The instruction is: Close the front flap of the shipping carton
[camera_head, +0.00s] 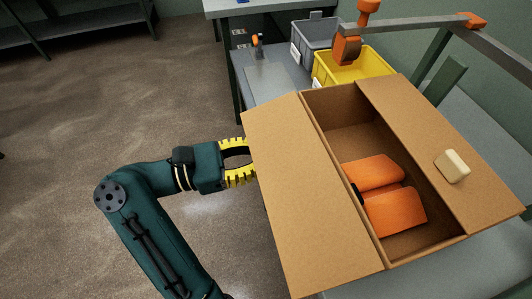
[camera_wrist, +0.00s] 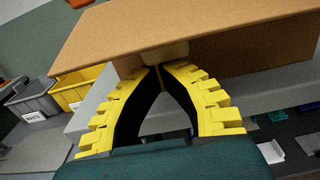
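The shipping carton (camera_head: 334,120) stands open on the table, with its near left flap (camera_head: 305,190) and far right flap (camera_head: 430,125) folded outward. I take the left flap as the front one; in the wrist view it spans the top as a brown panel (camera_wrist: 215,28). Orange padded items (camera_head: 385,205) lie inside the carton. My gripper (camera_wrist: 162,66) has yellow ribbed fingers whose tips nearly meet, just under this flap. The flap hides the fingertips in the head view. A paler tan patch (camera_wrist: 165,52) shows at the fingertips; I cannot tell what it is.
A cream block (camera_head: 452,166) lies on the right flap. Yellow (camera_head: 350,68) and grey (camera_head: 312,38) bins stand behind the carton. An orange-ended metal frame (camera_head: 410,27) passes above and behind it. Open floor (camera_head: 110,110) lies left of the carton.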

